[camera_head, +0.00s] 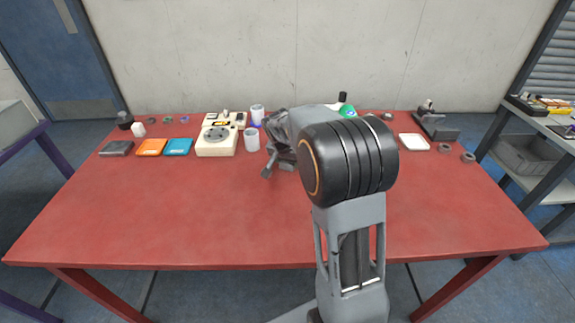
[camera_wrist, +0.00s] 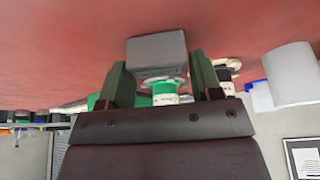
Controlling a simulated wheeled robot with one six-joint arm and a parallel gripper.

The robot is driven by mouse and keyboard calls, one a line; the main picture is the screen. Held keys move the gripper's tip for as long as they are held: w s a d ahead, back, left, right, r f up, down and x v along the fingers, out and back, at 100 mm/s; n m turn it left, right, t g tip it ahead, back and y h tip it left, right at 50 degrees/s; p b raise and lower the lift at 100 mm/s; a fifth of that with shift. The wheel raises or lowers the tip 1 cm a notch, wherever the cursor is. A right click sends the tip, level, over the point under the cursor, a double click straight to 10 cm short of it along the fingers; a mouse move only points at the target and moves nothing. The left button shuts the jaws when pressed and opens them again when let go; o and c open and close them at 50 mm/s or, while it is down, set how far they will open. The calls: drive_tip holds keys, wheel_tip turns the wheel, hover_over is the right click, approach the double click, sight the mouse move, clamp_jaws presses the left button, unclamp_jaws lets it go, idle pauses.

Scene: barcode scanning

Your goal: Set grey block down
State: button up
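The grey block (camera_wrist: 157,50) is in the wrist view between the two dark fingertips of my gripper (camera_wrist: 160,66). The fingers sit close against its left and right sides, and the gripper looks shut on it. The block appears close to the red table; I cannot tell whether it touches. In the head view my gripper (camera_head: 277,167) is low over the back middle of the table, right of the white cups, and my arm hides most of it and the block.
On the red table (camera_head: 180,215) a beige device (camera_head: 215,150), orange box (camera_head: 152,147), blue box (camera_head: 178,147) and dark grey box (camera_head: 116,149) stand left. A white cup (camera_head: 251,141) is near my gripper. A white tray (camera_head: 414,142) is right. The front is clear.

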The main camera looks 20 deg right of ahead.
drive_tip(key=c, duration=0.6)
drive_tip(key=shift+c, duration=0.2)
